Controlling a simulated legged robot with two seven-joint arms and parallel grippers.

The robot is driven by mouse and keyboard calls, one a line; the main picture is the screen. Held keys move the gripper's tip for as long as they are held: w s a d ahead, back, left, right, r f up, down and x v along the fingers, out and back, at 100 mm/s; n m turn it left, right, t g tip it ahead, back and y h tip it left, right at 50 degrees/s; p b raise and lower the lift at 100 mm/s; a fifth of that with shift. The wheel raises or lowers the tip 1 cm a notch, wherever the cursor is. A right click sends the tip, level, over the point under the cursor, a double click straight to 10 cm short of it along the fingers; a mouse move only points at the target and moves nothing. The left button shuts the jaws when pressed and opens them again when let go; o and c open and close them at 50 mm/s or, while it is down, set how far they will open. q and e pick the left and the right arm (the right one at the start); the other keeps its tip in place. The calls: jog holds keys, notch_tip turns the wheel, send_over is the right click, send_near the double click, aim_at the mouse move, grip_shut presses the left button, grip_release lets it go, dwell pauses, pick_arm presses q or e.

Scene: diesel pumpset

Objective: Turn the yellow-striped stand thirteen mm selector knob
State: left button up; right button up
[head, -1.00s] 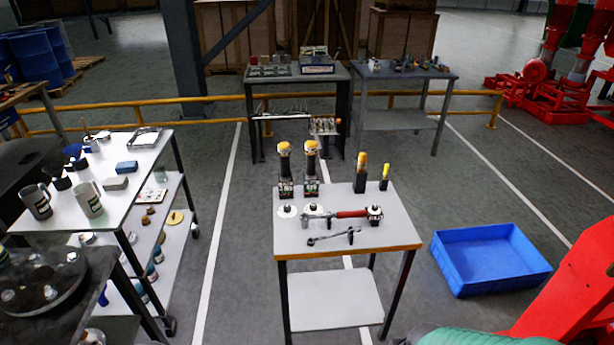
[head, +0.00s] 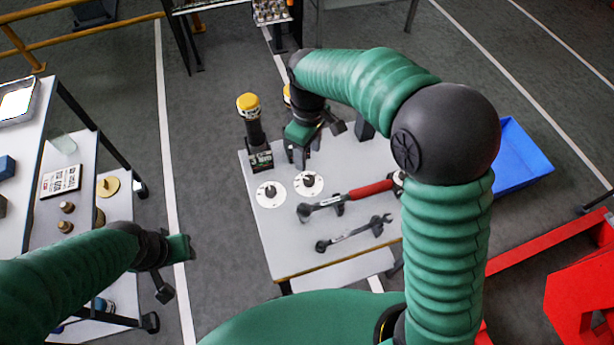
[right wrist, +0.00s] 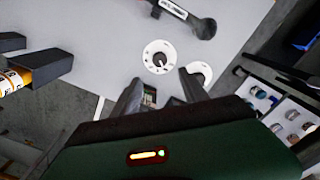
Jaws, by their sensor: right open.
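Two white round dials with small dark knobs lie on the table (head: 290,255): a left dial (head: 271,194) and a right dial (head: 308,183). The right wrist view shows the dials (right wrist: 160,57) (right wrist: 200,73) beyond my fingers. Behind the left dial stands a dark post with a yellow cap (head: 250,110). A second yellow-capped post is mostly hidden by my right gripper (head: 314,148). I cannot make out which knob has the yellow-striped stand. My right gripper is open and empty, just behind the right dial. My left gripper (head: 172,268) hangs left of the table, its jaws unclear.
Black holders (right wrist: 45,68), one with an orange-yellow piece, show in the right wrist view. A shelved trolley (head: 80,185) stands left, a blue bin (head: 520,158) right.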

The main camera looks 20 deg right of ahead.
aim_at(308, 179)
notch_tip(308, 179, down, 11)
jog(key=shift+f+b, duration=0.1)
jog(key=shift+b, duration=0.55)
jog(key=shift+s, duration=0.1)
jog(key=shift+c, duration=0.4)
grip_shut()
